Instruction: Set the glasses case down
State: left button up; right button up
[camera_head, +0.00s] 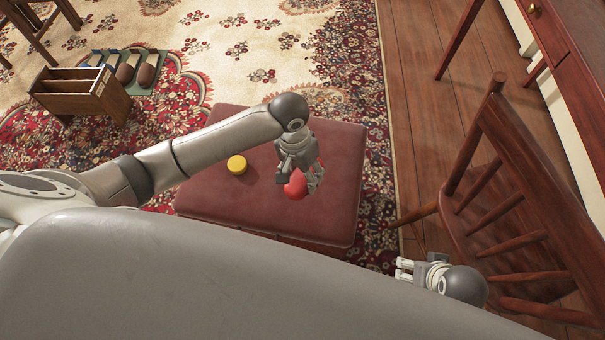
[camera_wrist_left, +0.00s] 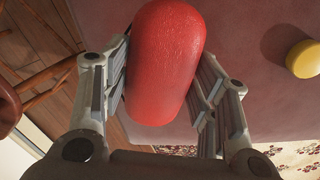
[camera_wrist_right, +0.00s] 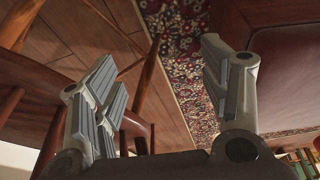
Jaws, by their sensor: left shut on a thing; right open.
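The glasses case (camera_wrist_left: 165,60) is red, rounded and oblong. In the left wrist view it fills the space between the fingers of my left gripper (camera_wrist_left: 165,95), which is shut on it. In the head view the red case (camera_head: 295,186) shows partly behind my left gripper (camera_head: 302,180), over the reddish-brown padded ottoman (camera_head: 335,150). I cannot tell whether the case touches the ottoman top. My right gripper (camera_head: 404,269) is open and empty, low beside the wooden chair. It also shows in the right wrist view (camera_wrist_right: 165,95).
A yellow round object (camera_head: 237,165) sits on the ottoman, left of the case. A wooden chair (camera_head: 500,220) stands at the right, close to my right gripper. A wooden box (camera_head: 80,92) is on the rug at the upper left. The ottoman's right part is clear.

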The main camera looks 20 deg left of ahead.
pick_arm(q)
jog(key=w+f, duration=0.1)
jog(key=w+f+b, duration=0.1)
jog(key=f, duration=0.1)
jog(key=w+a+f+b, duration=0.1)
jog(key=shift+f, duration=0.15)
jog(key=shift+w+f, duration=0.4)
jog(key=f+b, duration=0.2)
jog(key=shift+w+a+f, duration=0.15)
jog(key=shift+w+f, duration=0.05)
jog(key=shift+f, duration=0.6)
pick_arm(e)
jog(key=shift+t, duration=0.9)
jog(key=r, duration=0.1)
jog(key=w+r, duration=0.1)
jog(key=r, duration=0.3)
jog(key=shift+w+a+r, duration=0.2)
jog(key=shift+a, duration=0.05)
pick_arm(q)
jog(key=o, duration=1)
jog(key=shift+f, duration=0.1)
pick_arm(e)
jog(key=shift+s, duration=0.1)
